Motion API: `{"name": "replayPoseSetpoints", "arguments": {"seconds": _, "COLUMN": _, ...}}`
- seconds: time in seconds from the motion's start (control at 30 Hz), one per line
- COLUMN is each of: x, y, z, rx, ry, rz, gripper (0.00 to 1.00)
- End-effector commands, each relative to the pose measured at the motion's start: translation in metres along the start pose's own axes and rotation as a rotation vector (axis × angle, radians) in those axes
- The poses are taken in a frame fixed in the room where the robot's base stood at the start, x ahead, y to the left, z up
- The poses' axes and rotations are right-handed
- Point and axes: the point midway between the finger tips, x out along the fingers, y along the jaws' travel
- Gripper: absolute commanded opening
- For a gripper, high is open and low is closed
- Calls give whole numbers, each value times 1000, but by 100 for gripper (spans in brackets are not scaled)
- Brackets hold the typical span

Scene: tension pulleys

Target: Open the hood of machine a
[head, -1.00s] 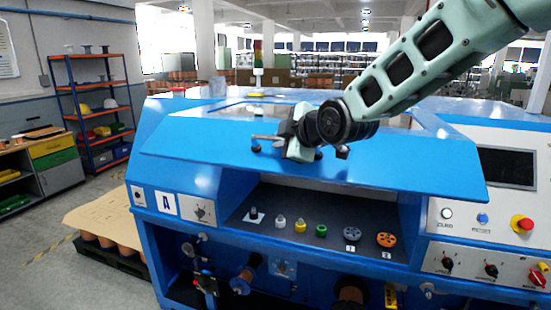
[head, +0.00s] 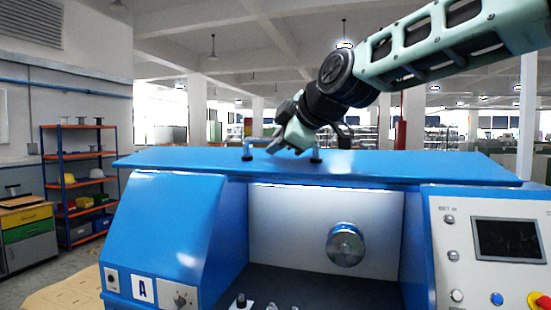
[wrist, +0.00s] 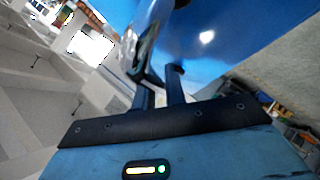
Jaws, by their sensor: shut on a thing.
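In the wrist view, the dark fingers (wrist: 160,90) meet close to the blue hood surface (wrist: 235,35). The exact contact on the handle is partly hidden by the gripper.
Inside the bay is a round metal pulley (head: 346,245) on a pale back wall. A control panel with a dark screen (head: 508,240) is at the right. An orange-framed shelf (head: 84,175) and a cabinet (head: 27,235) stand at the left.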

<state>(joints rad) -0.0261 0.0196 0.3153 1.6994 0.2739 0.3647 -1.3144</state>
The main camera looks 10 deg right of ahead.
Motion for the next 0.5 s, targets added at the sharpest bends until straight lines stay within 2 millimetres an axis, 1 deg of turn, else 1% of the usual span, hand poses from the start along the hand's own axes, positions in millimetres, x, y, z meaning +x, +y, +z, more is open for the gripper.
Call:
{"name": "replayPoseSetpoints", "arguments": {"seconds": 0.03, "x": 0, "y": 2, "z": 3, "rx": 2, "ry": -4, "rz": 0, "gripper": 0}}
{"name": "replayPoseSetpoints", "arguments": {"seconds": 0.4, "x": -2, "y": 1, "z": 0, "rx": -3, "ry": 0, "rz": -5, "gripper": 0}}
{"name": "replayPoseSetpoints", "arguments": {"seconds": 0.43, "x": -2, "y": 1, "z": 0, "rx": -3, "ry": 0, "rz": -6, "gripper": 18}}
{"name": "replayPoseSetpoints", "arguments": {"seconds": 0.5, "x": -2, "y": 1, "z": -1, "rx": -3, "ry": 1, "rz": -5, "gripper": 34}}
